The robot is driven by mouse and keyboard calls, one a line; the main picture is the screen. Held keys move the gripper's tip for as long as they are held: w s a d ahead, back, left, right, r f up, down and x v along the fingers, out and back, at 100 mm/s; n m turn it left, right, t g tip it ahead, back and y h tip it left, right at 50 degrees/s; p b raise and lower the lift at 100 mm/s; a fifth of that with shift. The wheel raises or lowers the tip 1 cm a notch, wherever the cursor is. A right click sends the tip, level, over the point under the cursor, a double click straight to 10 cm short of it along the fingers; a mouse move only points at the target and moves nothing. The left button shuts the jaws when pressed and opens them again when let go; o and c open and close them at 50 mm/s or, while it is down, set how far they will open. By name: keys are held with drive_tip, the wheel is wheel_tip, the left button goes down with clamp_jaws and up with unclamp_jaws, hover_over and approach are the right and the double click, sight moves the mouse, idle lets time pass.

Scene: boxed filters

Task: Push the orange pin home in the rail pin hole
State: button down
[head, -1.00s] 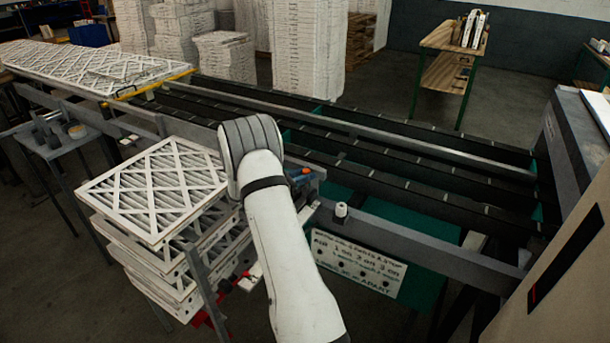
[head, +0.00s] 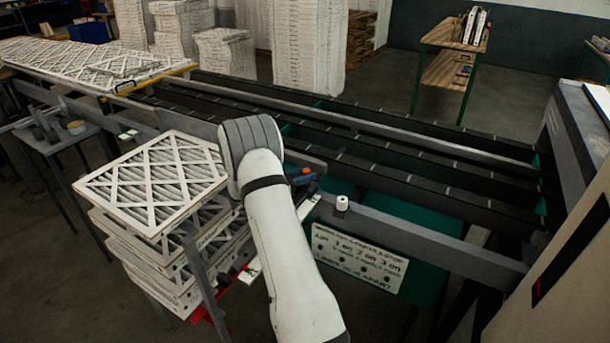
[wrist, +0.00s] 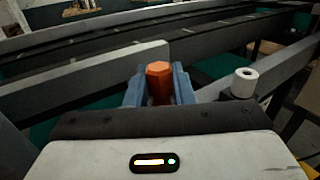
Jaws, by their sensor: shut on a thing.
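The orange pin (wrist: 158,84) is upright between the two blue fingers of my gripper (wrist: 159,78) in the wrist view. The fingers are shut on it, and its faceted top shows between them. A grey rail (wrist: 100,72) lies just behind the pin. The rail pin hole and the pin's lower end are hidden, so I cannot tell how deep the pin sits. In the head view my arm covers most of the gripper; a bit of blue finger (head: 303,180) shows beside the rail.
A white roll-shaped piece (wrist: 244,82) stands on the rail to the right; it also shows in the head view (head: 342,203). A lettered sign plate (head: 360,258) hangs below. Stacked white filters (head: 150,185) stand left of my arm. Long dark conveyor rails (head: 400,165) run behind.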

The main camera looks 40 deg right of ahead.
sight(305, 171)
drive_tip(key=c, duration=1.2)
unclamp_jaws()
drive_tip(key=shift+o, duration=0.2)
drive_tip(key=shift+r, duration=0.1)
wheel_tip(305, 171, up, 10)
drive_tip(key=shift+f+b, duration=0.1)
drive_tip(key=shift+b, duration=0.75)
drive_tip(key=s+a+m+t+y, duration=0.2)
drive_tip(key=s+a+m+y, duration=0.6)
drive_tip(key=s+a, duration=0.6)
drive_tip(key=s+a+r+m+t+y, duration=0.1)
drive_tip(key=s+a+m+t+y, duration=0.2)
drive_tip(key=s+a+m+y, duration=0.5)
drive_tip(key=s+a+y, duration=0.1)
drive_tip(key=s+a, duration=0.2)
drive_tip(key=a, duration=0.3)
drive_tip(key=s+a, duration=0.3)
drive_tip(key=a, duration=0.3)
drive_tip(key=shift+s+r+m+y, duration=0.15)
drive_tip(key=shift+s+m+y, duration=0.15)
drive_tip(key=shift+s+y, duration=0.1)
